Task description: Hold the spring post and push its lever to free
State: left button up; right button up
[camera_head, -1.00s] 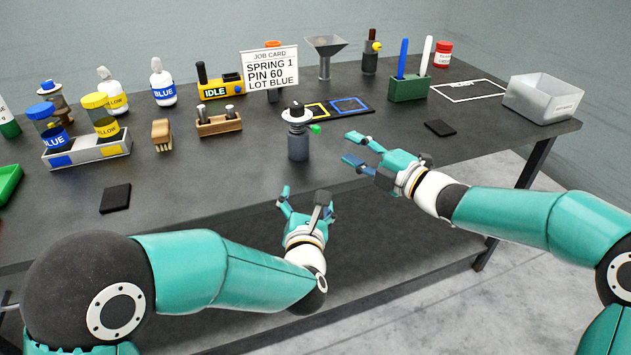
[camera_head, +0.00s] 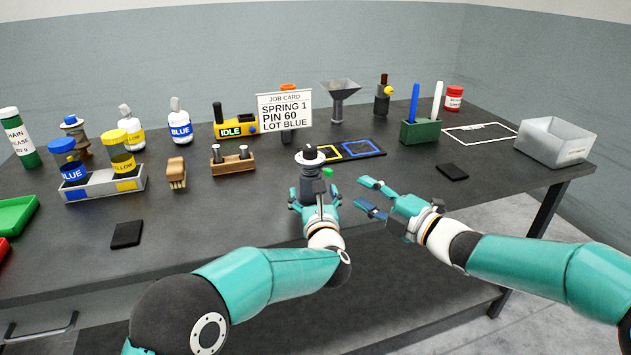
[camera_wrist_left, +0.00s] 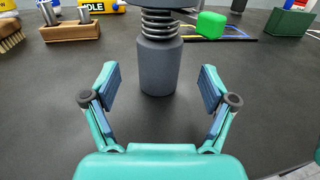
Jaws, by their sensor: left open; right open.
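The spring post (camera_head: 311,172) stands upright on the table, with a grey cylindrical base, a coil spring and a white disc with a dark knob on top. Its green lever (camera_head: 327,172) sticks out to the right. In the left wrist view the post's grey base (camera_wrist_left: 158,66) stands just beyond and between the fingers, and the green lever tip (camera_wrist_left: 210,25) shows at upper right. My right gripper (camera_head: 370,197) is open and empty, right of the post.
A job card (camera_head: 284,111) stands behind the post. A wooden pin holder (camera_head: 233,163) and a brush (camera_head: 176,173) are to the left. A mat with yellow and blue squares (camera_head: 358,150) lies behind right. A black pad (camera_head: 452,172) and a grey bin (camera_head: 556,142) are farther right.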

aim_at(311, 180)
pick_arm(q)
jog(key=shift+w+a, duration=0.25)
jog(key=shift+w, duration=1.2)
jog(key=shift+w+a, duration=0.2)
jog(key=shift+w, duration=1.25)
grip_shut()
